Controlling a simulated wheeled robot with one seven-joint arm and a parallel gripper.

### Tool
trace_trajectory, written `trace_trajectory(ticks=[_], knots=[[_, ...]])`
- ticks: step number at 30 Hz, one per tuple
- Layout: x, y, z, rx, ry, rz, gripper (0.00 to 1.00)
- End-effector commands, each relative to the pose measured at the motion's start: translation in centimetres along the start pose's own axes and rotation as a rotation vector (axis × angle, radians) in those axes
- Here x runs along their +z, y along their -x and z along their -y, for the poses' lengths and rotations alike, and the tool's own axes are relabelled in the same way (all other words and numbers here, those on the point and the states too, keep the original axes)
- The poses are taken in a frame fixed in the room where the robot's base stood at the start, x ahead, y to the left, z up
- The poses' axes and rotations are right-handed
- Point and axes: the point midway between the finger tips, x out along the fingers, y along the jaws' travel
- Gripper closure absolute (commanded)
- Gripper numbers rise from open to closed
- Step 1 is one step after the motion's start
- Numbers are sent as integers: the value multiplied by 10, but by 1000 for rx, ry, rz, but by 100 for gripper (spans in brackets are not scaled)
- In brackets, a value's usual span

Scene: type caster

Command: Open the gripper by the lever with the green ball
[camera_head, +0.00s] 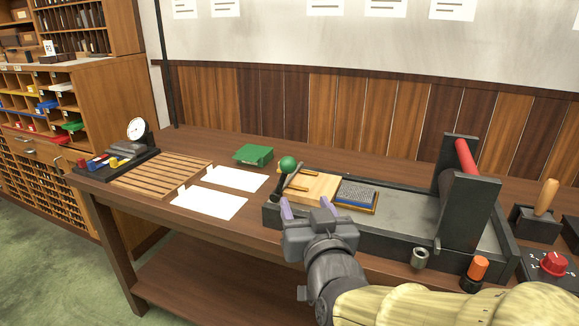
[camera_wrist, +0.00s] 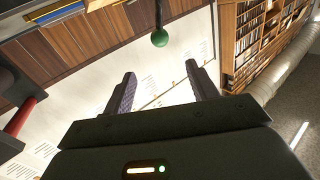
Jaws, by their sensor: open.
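The green ball (camera_head: 288,163) tops a dark lever (camera_head: 280,183) at the left end of a dark press bed (camera_head: 410,203). In the wrist view the green ball (camera_wrist: 160,38) shows beyond my fingertips, roughly midway between them, with its rod running up to the top edge. My gripper (camera_head: 307,206) is just in front of the lever. Its purple fingers are spread apart with nothing between them, and they also show in the wrist view (camera_wrist: 161,74). The ball and fingers look apart. The lever's lower end is partly hidden by my gripper.
A wooden block (camera_head: 310,188) and a blue-edged type block (camera_head: 357,195) lie in the bed.

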Motion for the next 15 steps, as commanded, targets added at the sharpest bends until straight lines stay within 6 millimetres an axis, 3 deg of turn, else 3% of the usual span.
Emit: trace_trajectory(ticks=[15], knots=[[-3,-24,0,2,2,7,42]])
